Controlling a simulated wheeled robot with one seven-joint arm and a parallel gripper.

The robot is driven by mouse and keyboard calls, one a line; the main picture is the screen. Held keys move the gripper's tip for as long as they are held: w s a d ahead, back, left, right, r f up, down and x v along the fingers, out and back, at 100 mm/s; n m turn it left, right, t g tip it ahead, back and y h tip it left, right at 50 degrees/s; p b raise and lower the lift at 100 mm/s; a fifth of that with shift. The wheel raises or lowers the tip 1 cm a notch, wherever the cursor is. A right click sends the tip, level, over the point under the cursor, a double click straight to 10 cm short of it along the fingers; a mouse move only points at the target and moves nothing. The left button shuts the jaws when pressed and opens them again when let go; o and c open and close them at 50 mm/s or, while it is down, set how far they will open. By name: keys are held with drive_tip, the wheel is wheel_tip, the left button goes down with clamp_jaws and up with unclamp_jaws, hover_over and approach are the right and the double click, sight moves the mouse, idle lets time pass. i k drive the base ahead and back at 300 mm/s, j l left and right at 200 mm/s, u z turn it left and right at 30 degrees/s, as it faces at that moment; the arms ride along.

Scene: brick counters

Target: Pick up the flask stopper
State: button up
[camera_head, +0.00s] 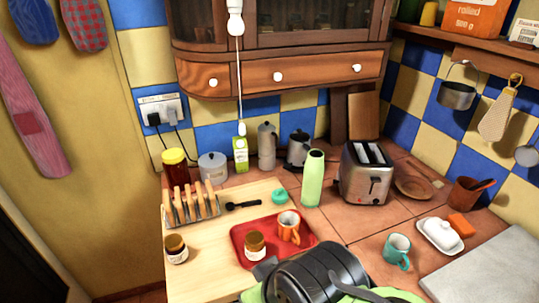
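The flask stopper (279,196) looks like a small teal-green round cap. It lies at the right edge of the light wooden board, just left of the flask. My black and green arm fills the bottom centre, in front of the red tray and well short of the stopper. A dark grey part of my gripper (265,268) seems to show at the arm's left side. Its fingertips cannot be made out, so I cannot see whether it is open.
A red tray (239,244) with an orange mug (289,227) and a small jar (254,246) lies between my arm and the stopper. A black spoon (243,205) and toast rack (192,209) are left; a toaster (366,173) is right. A cord hangs behind.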

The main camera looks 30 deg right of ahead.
sight(280, 197)
drive_tip(key=z, duration=1.3)
